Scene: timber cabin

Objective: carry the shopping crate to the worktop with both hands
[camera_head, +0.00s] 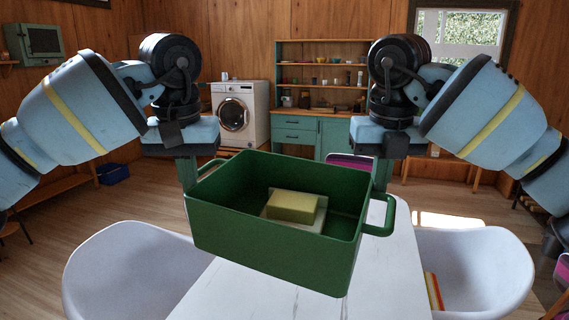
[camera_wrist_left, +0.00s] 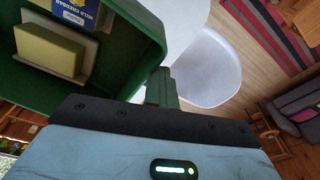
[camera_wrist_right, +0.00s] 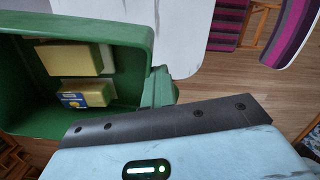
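The shopping crate (camera_head: 270,245) is a green, open-topped box with a loop handle at each end. Inside lie a yellow block (camera_head: 292,205) and a pale flat pack; the left wrist view shows a blue "Mild Cheddar" label (camera_wrist_left: 75,12). My left gripper (camera_head: 188,172) is at the left handle and my right gripper (camera_head: 382,175) at the right handle, both pointing down and seemingly shut on them; the fingertips are partly hidden. The crate appears held over the white table, slightly askew. The worktop (camera_head: 318,110) is wooden, on green cabinets at the back wall.
The white table (camera_head: 385,285) lies below the crate, with white chairs at its left (camera_head: 130,270) and right (camera_head: 480,270). A washing machine (camera_head: 240,112) stands left of the cabinets. A magenta-seated chair (camera_head: 350,162) is beyond the table. Open floor shows at left.

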